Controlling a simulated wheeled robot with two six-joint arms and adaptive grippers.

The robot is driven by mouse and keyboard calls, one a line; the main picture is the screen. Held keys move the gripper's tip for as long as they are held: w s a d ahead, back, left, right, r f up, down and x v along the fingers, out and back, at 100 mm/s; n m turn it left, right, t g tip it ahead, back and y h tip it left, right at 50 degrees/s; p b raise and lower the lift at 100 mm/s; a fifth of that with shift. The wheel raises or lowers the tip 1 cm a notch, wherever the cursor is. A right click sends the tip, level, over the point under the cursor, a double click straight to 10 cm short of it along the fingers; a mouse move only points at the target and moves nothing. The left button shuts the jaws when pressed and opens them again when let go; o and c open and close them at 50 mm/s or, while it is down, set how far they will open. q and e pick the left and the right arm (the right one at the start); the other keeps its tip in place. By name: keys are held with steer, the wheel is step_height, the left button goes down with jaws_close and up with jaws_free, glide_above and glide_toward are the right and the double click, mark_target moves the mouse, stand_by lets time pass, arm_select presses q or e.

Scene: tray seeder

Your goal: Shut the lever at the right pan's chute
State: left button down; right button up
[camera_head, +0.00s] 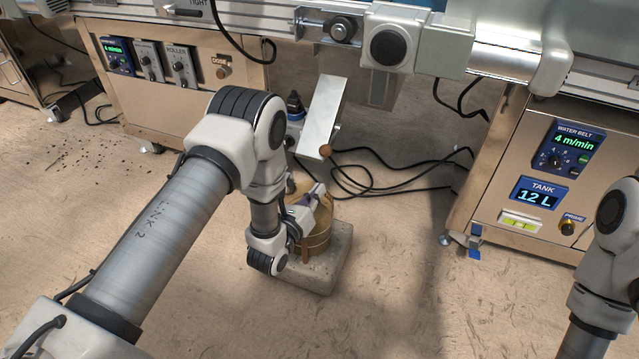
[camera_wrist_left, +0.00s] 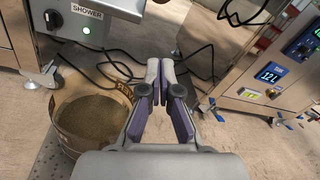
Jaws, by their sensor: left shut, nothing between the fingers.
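A pale tilted metal plate (camera_head: 322,112), which may be the chute or a box top, stands behind my left gripper in the head view. A small brown ball knob (camera_head: 325,150) shows at its lower end; I cannot tell for sure whether it is the lever. My left gripper (camera_head: 318,192) is shut and empty, just below and in front of the knob, apart from it in the picture. In the left wrist view its fingers (camera_wrist_left: 160,72) meet with nothing between them. No pan is clearly identifiable. My right gripper is out of view.
A wooden bucket (camera_head: 322,236) stands on a stone block (camera_head: 335,270) under my left gripper; it holds brown grainy material in the left wrist view. A box marked SHOWER (camera_wrist_left: 88,27) is near. Black cables (camera_head: 375,175) lie behind. A tank panel (camera_head: 535,195) stands right.

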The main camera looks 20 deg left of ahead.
mark_target(331, 141)
arm_select(q)
steer(key=w+d+b, duration=0.1)
steer(key=w+b, duration=0.3)
steer(key=w, duration=0.5)
steer(key=r, duration=0.1)
steer(key=s+r, duration=0.1)
steer(key=a+r, duration=0.1)
steer(key=shift+s+r, duration=0.15)
steer(key=shift+s, duration=0.15)
